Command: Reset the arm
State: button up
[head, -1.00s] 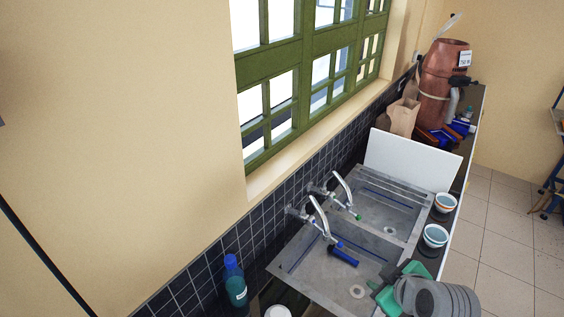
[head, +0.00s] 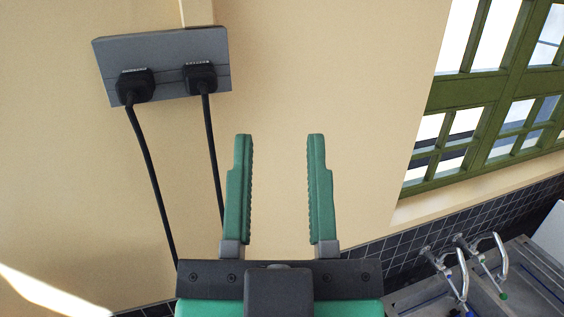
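The black palm and part of the green body show below the fingers. The rest of my arm is out of view.
A grey socket box (head: 165,66) with two black plugs and hanging cables is on the wall at upper left. A green-framed window (head: 485,95) is at right. Steel sinks (head: 520,275) with taps (head: 500,255) lie at lower right, beside dark tiles (head: 410,252).

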notch_tip(320, 180, up, 9)
jog(key=p, duration=0.8)
jog(key=shift+a+f, duration=0.15)
jog(key=shift+f, duration=0.05)
